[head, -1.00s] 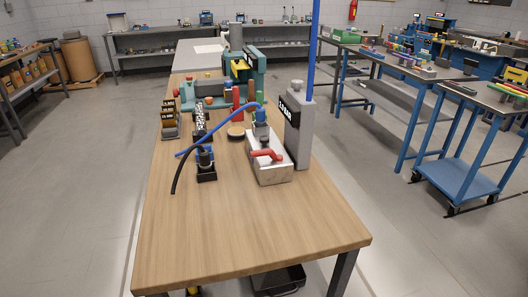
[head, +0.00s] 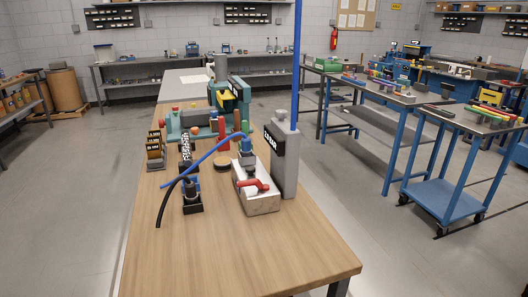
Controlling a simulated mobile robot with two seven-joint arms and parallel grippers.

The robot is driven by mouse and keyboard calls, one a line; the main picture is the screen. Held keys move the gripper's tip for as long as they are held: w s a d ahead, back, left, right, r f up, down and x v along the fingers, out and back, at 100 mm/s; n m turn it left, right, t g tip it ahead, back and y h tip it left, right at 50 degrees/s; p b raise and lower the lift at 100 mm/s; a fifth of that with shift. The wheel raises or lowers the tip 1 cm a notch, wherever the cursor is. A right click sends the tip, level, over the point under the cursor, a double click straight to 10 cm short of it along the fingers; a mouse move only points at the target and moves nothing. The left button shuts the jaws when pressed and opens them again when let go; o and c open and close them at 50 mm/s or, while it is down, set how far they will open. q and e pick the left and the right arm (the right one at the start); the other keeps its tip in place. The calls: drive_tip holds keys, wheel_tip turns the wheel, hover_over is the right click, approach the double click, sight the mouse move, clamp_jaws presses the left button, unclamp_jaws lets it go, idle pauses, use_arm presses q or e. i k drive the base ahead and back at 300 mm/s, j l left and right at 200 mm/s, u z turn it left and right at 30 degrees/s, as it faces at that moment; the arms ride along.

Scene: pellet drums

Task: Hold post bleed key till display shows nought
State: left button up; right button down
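The grey post (head: 287,172) stands upright on the right side of the wooden bench. A black display (head: 274,139) with light characters is on its upper front. The characters are too small to read surely. A small grey knob or key (head: 282,115) sits on top of the post; I cannot tell if it is the bleed key. A tall blue rod or hose (head: 297,60) rises by the post's top. A pale block (head: 262,202) with a red lever (head: 252,185) sits just left of the post. Neither of my grippers is in view.
A blue hose (head: 208,153) arches left from the pale block's fitting. A black hose (head: 165,202) hangs by a dark fitting block (head: 192,203). A green machine (head: 228,95) stands farther back. The front of the wooden bench (head: 225,250) is clear. A blue trolley (head: 445,198) stands right.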

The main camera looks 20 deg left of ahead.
sight(250, 169)
drive_tip(key=i+l+u, duration=0.15)
drive_tip(key=l, duration=0.25)
drive_tip(key=i+l+u, duration=0.1)
drive_tip(key=l, duration=0.35)
drive_tip(key=i+l+u, duration=0.15)
drive_tip(key=l, duration=0.25)
drive_tip(key=l+u, duration=0.1)
drive_tip(key=l, duration=0.35)
drive_tip(key=i+l+u, duration=0.3)
drive_tip(key=l, duration=0.25)
drive_tip(key=i+l+u, duration=0.15)
drive_tip(key=l, duration=0.15)
drive_tip(key=i+l+u, duration=0.15)
drive_tip(key=i+l, duration=0.15)
drive_tip(key=i+l+u, duration=0.15)
drive_tip(key=l, duration=0.3)
drive_tip(key=i+j, duration=0.05)
drive_tip(key=i, duration=0.05)
